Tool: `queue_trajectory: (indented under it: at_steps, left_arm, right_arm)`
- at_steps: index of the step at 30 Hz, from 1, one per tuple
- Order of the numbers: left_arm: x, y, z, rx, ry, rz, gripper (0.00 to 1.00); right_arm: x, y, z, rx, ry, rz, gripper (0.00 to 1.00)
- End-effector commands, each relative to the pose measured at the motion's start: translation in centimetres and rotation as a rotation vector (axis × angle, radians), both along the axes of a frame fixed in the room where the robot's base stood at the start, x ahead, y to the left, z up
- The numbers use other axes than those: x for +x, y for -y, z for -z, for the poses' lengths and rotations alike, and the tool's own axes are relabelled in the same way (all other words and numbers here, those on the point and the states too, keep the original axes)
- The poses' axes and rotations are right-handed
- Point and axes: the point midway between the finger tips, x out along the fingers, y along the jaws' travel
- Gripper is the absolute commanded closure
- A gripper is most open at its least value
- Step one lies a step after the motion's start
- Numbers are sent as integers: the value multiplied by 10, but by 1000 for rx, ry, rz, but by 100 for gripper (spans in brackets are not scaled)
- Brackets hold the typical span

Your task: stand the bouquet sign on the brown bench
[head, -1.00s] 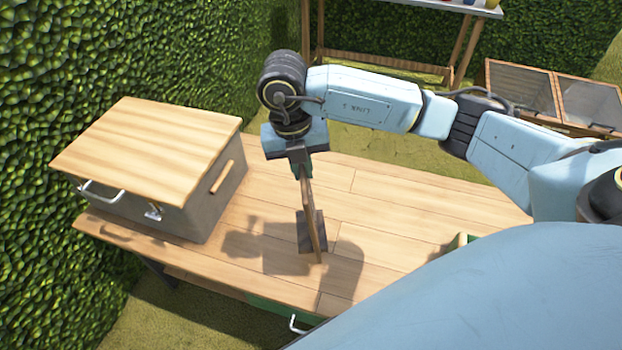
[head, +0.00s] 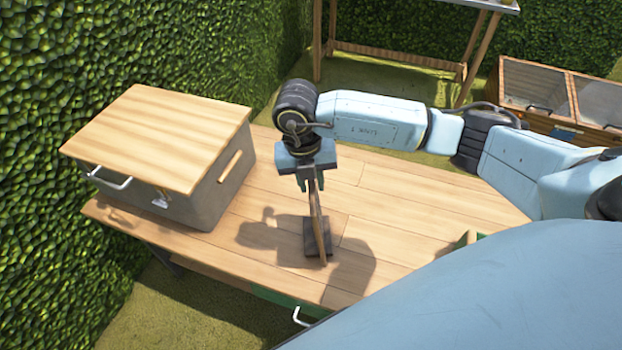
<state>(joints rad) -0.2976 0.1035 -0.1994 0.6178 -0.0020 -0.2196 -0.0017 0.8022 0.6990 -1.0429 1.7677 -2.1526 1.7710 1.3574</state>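The bouquet sign (head: 318,226), a thin brown board seen nearly edge-on with a dark flat base, stands on the brown bench (head: 400,215). Its base looks flat on the planks, and the face of the board is hidden at this angle. My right gripper (head: 311,184) points down at the top of the sign. Its two fingers look spread, one on each side of the board's top edge. My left gripper is out of view.
A grey box with a wooden lid (head: 165,135) stands on the bench's left end. A green object (head: 468,238) shows partly at the right behind my body. A hedge (head: 60,90) borders the left. Bench planks around the sign are clear.

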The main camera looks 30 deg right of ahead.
Motion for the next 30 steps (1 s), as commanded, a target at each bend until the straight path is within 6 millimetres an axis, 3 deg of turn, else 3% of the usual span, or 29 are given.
queue_trajectory:
  at_steps: [10,14,24,30]
  left_arm:
    - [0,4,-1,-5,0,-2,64]
    - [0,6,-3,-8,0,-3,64]
    - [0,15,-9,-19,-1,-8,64]
    - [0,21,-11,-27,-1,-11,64]
  right_arm:
    - [0,0,-1,0,0,0,68]
    - [1,-1,-11,2,3,0,68]
    - [5,-9,-80,1,5,-1,68]
    - [7,-12,-111,2,2,-1,68]
